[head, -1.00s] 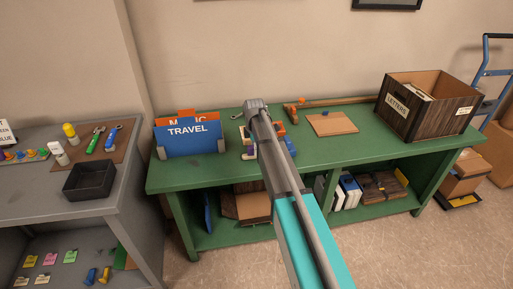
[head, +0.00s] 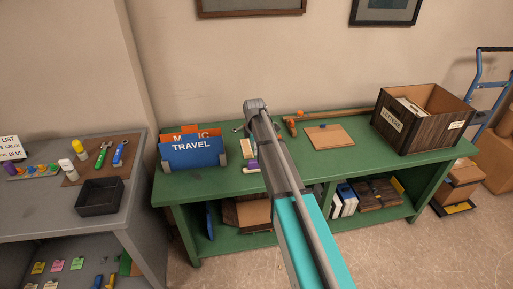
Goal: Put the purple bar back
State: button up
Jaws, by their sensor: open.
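A small purple piece (head: 252,165), which may be the purple bar, lies on the green table (head: 340,165) just left of my arm. Pale pieces lie against it, and my arm may hide part of it. Its exact shape is too small to tell. My grey and teal arm reaches up across the middle of the head view.
A blue TRAVEL folder (head: 190,151) stands in a holder on the left of the green table. A black tray (head: 98,197) sits on the grey table (head: 45,215).

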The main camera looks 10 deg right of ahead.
jog(key=shift+r+p, duration=1.05)
jog(key=shift+r, duration=0.3)
jog(key=s+m, duration=1.8)
jog(key=s, duration=1.1)
jog(key=shift+d, duration=0.4)
